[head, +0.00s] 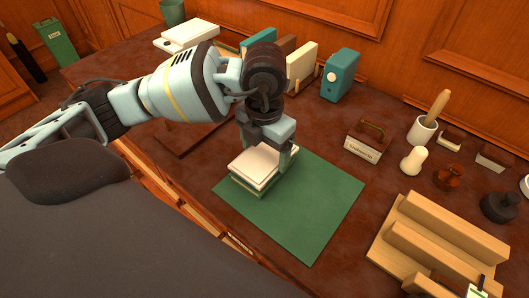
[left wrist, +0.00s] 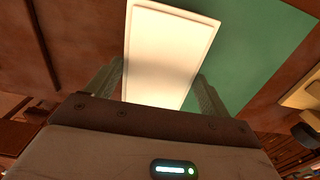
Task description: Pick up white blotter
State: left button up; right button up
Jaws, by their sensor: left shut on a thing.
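A white rectangular slab (head: 258,169) with a raised rim lies flat on a green block (head: 246,191) of similar size, on a green mat (head: 312,207). I cannot tell from its look alone whether it is the blotter. My left gripper (head: 272,155) points down over the slab and is shut on it, and hides its far part. In the left wrist view the slab (left wrist: 168,50) sits between the two fingers. I cannot tell whether it is clear of the green block. My right gripper is not in view.
A wooden stepped rack (head: 437,241) stands at the right. A handled, labelled block (head: 366,144), a white cup (head: 422,132), a candle-like white piece (head: 413,161) and dark knobs stand beyond the mat. The mat's right part is clear.

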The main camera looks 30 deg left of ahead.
pick_arm(q)
jog(key=shift+s+d+r, duration=0.1)
jog(key=shift+s+r, duration=0.1)
jog(key=shift+r, duration=0.3)
jog(key=shift+s+d+r, duration=0.1)
jog(key=shift+s+r, duration=0.1)
jog(key=shift+r, duration=0.3)
jog(key=s+d, duration=0.2)
jog(key=s, duration=0.5)
jog(key=s+d+r, duration=0.1)
jog(key=s+d, duration=0.2)
jog(key=s, duration=0.4)
jog(key=shift+d+r, duration=0.2)
jog(key=shift+d, duration=0.15)
